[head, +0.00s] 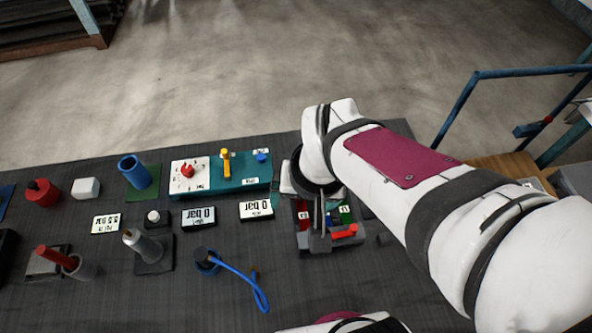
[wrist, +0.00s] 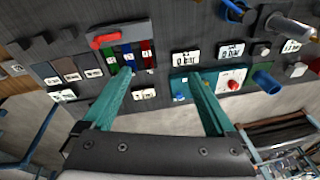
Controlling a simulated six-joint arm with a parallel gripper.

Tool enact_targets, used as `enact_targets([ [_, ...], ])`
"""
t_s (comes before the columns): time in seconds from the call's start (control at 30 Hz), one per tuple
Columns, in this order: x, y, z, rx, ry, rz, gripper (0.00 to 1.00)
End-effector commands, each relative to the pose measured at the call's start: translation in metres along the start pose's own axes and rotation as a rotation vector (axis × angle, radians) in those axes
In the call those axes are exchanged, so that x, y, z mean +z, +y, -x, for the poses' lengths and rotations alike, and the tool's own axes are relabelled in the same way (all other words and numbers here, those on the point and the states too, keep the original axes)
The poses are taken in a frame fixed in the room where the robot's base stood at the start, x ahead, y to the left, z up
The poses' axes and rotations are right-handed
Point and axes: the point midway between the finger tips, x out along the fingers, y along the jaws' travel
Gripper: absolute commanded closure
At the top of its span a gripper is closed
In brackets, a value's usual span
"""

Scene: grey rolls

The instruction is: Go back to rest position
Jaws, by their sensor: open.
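My gripper (wrist: 160,76) shows in the wrist view as two teal fingers spread wide apart, with nothing between them. The tips stand above the dark table, between a grey holder (wrist: 122,36) with coloured slots and a teal-and-white panel (wrist: 208,88). In the head view my white arm reaches in from the right, and its wrist hides most of my gripper. The panel (head: 240,185) lies just left of the wrist there. The holder (head: 318,244), with red, green and blue parts and a red lever (head: 345,232), is below the wrist and partly covered.
On the table's left are a blue cylinder (head: 134,173), a red cylinder (head: 44,192), a white block (head: 86,188) and a grey-tipped tool (head: 143,245). Blue rails (head: 520,72) stand at the right. Open floor lies behind the table.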

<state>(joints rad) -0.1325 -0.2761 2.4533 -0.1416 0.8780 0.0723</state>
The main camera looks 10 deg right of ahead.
Motion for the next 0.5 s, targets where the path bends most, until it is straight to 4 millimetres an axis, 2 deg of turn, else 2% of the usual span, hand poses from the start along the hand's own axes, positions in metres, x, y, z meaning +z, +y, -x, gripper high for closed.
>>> enact_targets([
  [0.03,0.029,0.016,0.015,0.009,-0.062,-0.088,0.09],
  [0.1,0.066,0.028,0.028,0.015,-0.148,-0.184,0.09],
  [0.2,0.094,0.033,0.037,0.015,-0.217,-0.257,0.09],
  [0.3,0.1,0.033,0.039,0.014,-0.236,-0.273,0.09],
  [0.5,0.1,0.032,0.039,0.014,-0.235,-0.271,0.09],
])
